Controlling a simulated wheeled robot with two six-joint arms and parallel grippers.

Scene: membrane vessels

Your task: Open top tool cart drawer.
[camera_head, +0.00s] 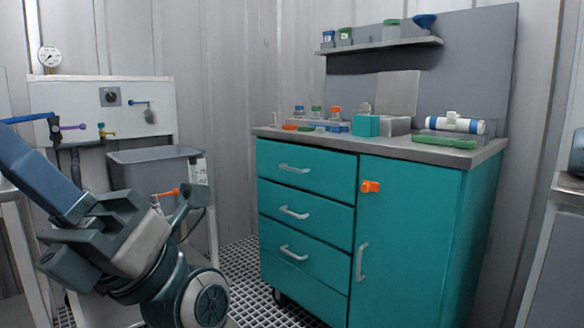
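The teal tool cart (425,225) stands right of centre with a stack of drawers on its left side. The top drawer (325,180) is shut, its front flush with the cart. My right gripper is not in view.
Lower drawers and a side door with an orange latch (370,187) are shut. A grey bin (150,165) and panel (85,105) are behind my arm. Grated floor (245,270) lies between.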

